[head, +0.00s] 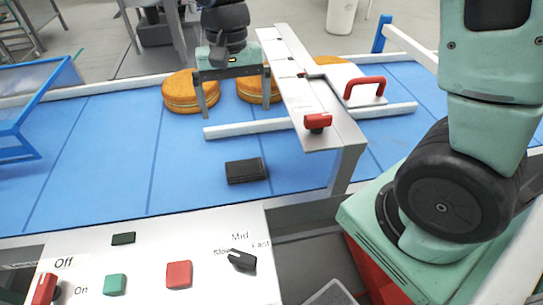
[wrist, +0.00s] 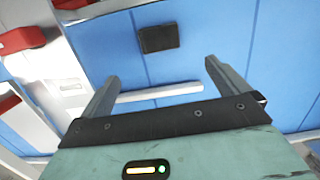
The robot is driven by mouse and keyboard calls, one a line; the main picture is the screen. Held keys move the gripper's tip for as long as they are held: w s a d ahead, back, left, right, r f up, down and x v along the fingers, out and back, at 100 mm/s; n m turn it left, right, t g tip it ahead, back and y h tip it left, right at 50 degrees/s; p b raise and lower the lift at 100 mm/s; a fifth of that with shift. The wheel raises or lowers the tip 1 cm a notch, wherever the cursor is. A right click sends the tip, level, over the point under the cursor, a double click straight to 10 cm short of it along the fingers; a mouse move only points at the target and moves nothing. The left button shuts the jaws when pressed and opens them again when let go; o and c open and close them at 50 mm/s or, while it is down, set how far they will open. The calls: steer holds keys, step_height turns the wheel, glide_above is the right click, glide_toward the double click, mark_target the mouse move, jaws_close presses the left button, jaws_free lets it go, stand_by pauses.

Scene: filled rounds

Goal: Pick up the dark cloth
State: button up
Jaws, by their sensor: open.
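A small dark folded cloth (head: 247,170) lies flat on the blue conveyor belt, left of the metal frame's near leg. It also shows in the wrist view (wrist: 158,38), beyond the fingertips and between their lines. My gripper (head: 236,112) is open and empty above the far part of the belt, in front of the round cakes. Its two fingers (wrist: 158,75) stand wide apart in the wrist view. The gripper is farther back than the cloth and does not touch it.
Round golden cakes (head: 188,92) sit on the belt behind my gripper. A white guide rail (head: 250,128) and a metal frame (head: 300,90) with a red knob (head: 317,122) stand near it. A control panel (head: 200,240) is in front. The belt left of the cloth is clear.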

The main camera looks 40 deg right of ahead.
steer(key=d+f, duration=0.1)
steer(key=p, duration=0.2)
glide_above(245, 167)
steer(key=f, duration=1)
steer(key=shift+w+d+f, duration=0.35)
steer(key=shift+d, duration=0.05)
steer(key=shift+s+a+f+p, duration=0.1)
steer(key=shift+a+f+p, duration=0.1)
steer(key=shift+f, duration=0.75)
steer(key=shift+s+a+f+p, duration=0.1)
steer(key=shift+f+p, duration=0.15)
steer(key=shift+f, duration=0.7)
steer(key=shift+s+a+f+p, duration=0.1)
steer(key=shift+f+p, duration=0.1)
steer(key=shift+f, duration=0.75)
steer(key=c, duration=0.9)
step_height(245, 167, up, 10)
steer(key=shift+r+b, duration=0.1)
steer(key=shift+b, duration=0.7)
